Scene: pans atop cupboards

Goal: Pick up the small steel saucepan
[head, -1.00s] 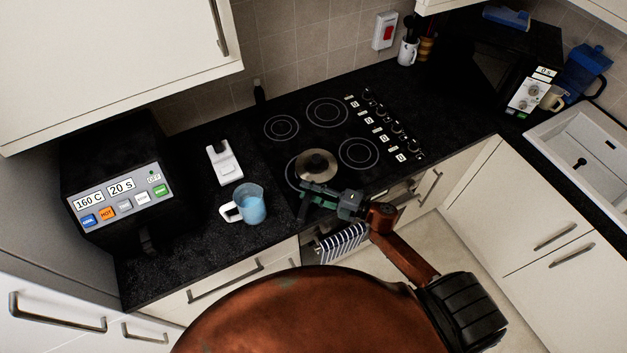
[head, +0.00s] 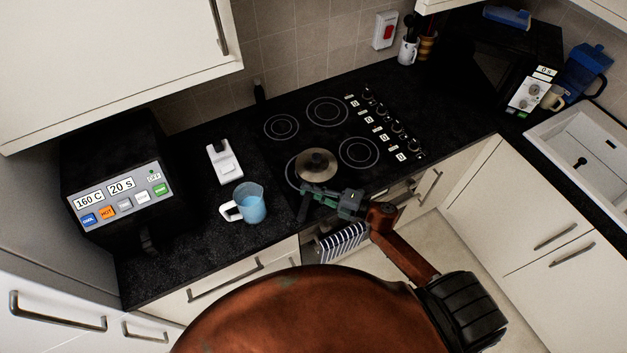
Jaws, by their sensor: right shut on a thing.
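My right gripper (head: 305,198) reaches in from the lower right and is at the pan's near side. It is shut on a dark part there that looks like the pan's handle; the fingers hide most of it. I cannot tell any gap between the pan and the hob. My left gripper is not in view.
A black oven-like box (head: 118,190) is at the far left. A striped towel (head: 341,243) hangs below my right gripper. The rear rings are clear.

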